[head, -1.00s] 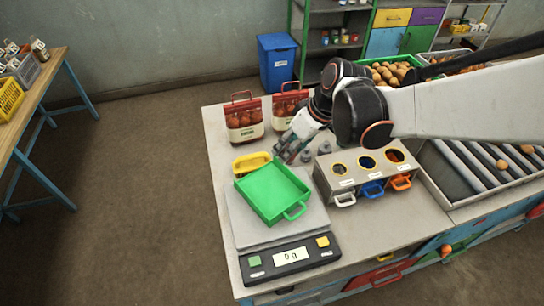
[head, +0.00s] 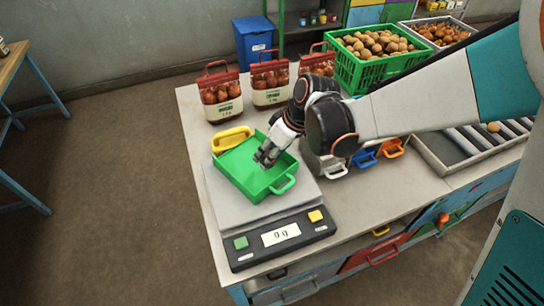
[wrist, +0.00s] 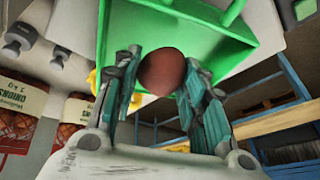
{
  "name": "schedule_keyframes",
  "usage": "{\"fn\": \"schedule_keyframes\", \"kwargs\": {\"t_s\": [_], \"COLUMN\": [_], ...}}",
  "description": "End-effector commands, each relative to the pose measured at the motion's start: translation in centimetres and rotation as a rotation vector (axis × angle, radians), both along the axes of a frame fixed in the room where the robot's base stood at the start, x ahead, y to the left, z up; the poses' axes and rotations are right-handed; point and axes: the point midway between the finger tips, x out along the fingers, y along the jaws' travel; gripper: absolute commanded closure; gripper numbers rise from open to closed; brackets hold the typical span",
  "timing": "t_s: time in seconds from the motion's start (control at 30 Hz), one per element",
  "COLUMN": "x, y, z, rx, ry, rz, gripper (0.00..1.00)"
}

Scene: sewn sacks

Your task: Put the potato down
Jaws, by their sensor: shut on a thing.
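My gripper (head: 266,158) is over the green tray (head: 232,176), which sits on the grey scale (head: 218,207). In the wrist view my gripper (wrist: 160,80) is shut on the potato (wrist: 162,70), a round reddish-brown thing between the two fingers. The tray's green inside (wrist: 215,45) shows behind it. In the head view the fingers hide the potato. I cannot tell whether it touches the tray floor. The scale display (head: 282,235) reads 0 g.
Bags of onions (head: 221,98) stand at the back of the table. A green crate of potatoes (head: 375,70) stands further back.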

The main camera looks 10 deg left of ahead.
Motion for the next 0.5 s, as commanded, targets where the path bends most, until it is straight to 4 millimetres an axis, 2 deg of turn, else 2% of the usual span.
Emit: {"fn": "schedule_keyframes", "kwargs": {"t_s": [0.3,0.5], "x": [0.0,0.0], "y": [0.0,0.0], "z": [-3.9,-4.2], "rx": [0.0,0.0], "ry": [0.0,0.0], "rz": [0.0,-0.001], "gripper": [0.86,0.86]}}
